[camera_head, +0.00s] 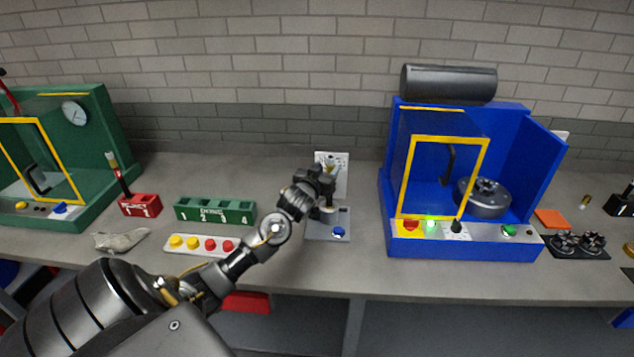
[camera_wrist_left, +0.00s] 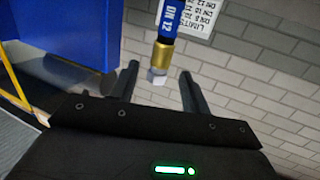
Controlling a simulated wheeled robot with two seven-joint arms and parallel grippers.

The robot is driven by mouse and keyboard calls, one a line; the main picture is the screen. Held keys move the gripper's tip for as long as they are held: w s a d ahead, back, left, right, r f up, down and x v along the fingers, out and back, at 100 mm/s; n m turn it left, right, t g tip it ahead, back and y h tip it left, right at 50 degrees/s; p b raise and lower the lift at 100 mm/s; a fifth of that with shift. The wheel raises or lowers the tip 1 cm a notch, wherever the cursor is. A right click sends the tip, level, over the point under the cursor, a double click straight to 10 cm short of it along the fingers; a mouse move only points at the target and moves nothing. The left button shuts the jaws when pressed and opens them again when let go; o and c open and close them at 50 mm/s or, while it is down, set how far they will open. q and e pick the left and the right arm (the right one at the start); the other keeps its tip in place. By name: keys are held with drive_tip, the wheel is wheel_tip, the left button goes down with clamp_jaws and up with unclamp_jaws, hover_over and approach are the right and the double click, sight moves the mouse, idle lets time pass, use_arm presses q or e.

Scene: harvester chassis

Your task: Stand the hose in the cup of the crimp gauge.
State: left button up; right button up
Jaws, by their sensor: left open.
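The hose (camera_wrist_left: 168,25) shows in the left wrist view as a blue sleeve marked DN 12, with a brass ferrule and a pale metal end piece. My left gripper (camera_wrist_left: 161,88) is open, and the metal end shows between its two fingers without visible contact. In the head view my left gripper (camera_head: 326,184) is just above and behind the grey crimp gauge (camera_head: 316,233), which has a blue button at its front. My wrist and fingers hide most of the hose there. Whether its other end sits in the cup cannot be told. My right gripper is out of view.
A white limits card (camera_head: 341,180) stands behind the gauge. A blue machine (camera_head: 391,210) with a yellow-framed door is close on the right. A green four-bin box (camera_head: 215,212), a button strip (camera_head: 201,245) and a red holder (camera_head: 138,205) stand left. Bench in front is clear.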

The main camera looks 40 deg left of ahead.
use_arm(q)
drive_tip(key=b+v, duration=0.1)
drive_tip(key=v, duration=0.6)
drive_tip(key=shift+s+b, duration=0.3)
drive_tip(key=shift+b, duration=0.05)
drive_tip(key=shift+d, duration=0.1)
